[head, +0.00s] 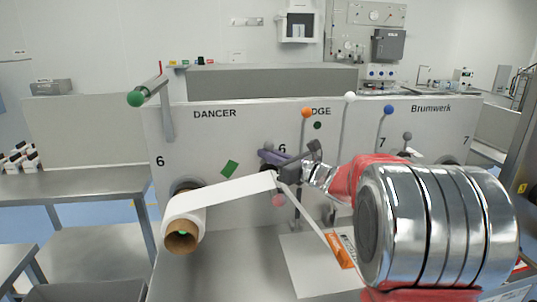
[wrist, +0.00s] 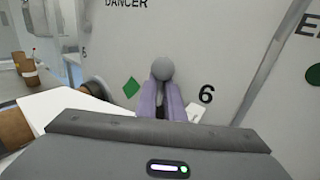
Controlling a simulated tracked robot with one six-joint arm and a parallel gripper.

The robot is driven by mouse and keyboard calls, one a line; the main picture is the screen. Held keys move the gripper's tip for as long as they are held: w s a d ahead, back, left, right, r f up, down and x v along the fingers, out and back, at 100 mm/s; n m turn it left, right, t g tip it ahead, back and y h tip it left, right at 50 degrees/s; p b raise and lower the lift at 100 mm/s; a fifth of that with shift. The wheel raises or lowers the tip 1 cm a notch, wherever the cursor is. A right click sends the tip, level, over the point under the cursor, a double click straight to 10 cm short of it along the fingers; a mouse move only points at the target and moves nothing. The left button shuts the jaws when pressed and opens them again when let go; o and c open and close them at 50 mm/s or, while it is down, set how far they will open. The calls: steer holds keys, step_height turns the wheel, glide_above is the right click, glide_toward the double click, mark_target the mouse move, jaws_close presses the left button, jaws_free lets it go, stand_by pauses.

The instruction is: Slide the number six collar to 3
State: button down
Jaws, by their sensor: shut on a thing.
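My gripper (wrist: 165,92) has lavender fingers reaching toward the panel. In the head view my gripper (head: 268,156) is at the middle of the panel, below the DANCER and EDGE lettering. I cannot make out a collar or a scale with a 3; the part behind my fingers is hidden.
A paper roll (head: 183,235) sits at left, its white web (head: 230,196) running close to my gripper. Levers with orange (head: 306,113), white (head: 350,97) and blue (head: 388,110) balls stand at right. A pink ball (head: 279,200) is just below my gripper.

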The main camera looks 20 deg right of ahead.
steer(key=shift+s+r, duration=0.1)
steer(key=shift+r, duration=0.4)
steer(key=c, duration=1.9)
jaws_free()
steer(key=shift+o, duration=0.7)
steer(key=shift+f, duration=0.25)
steer(key=shift+s, duration=0.15)
steer(key=v, duration=1.3)
steer(key=shift+s, duration=0.3)
steer(key=shift+d+f, duration=0.1)
